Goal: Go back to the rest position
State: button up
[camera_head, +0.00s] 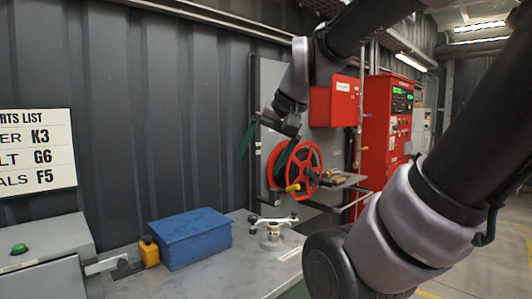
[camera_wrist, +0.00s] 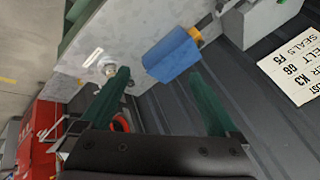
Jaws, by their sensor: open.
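My gripper (camera_head: 264,152) hangs in the air in the middle of the head view, in front of the dark wall panel and next to the red handwheel (camera_head: 316,163). Its two green fingers are spread apart, with nothing between them. In the wrist view my gripper (camera_wrist: 160,82) is also open and empty, with the fingers over the grey bench and wall. The red handwheel has a yellow grip and is partly covered by one finger. In the wrist view only a bit of red rim (camera_wrist: 122,123) shows.
A blue box (camera_head: 195,240) and a small metal fitting with a spoked handle (camera_head: 272,232) stand on the grey bench (camera_head: 225,277). A yellow padlock-like block (camera_head: 149,252) is left of the box. Red cabinets (camera_head: 378,135) stand behind. A parts list sign (camera_head: 35,150) hangs at left.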

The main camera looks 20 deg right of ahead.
jog(key=shift+s+d+r+n+t+h, duration=0.3)
jog(key=shift+s+d+r+n+t, duration=0.05)
jog(key=shift+s+r+n+t, duration=0.2)
dwell(1.0)
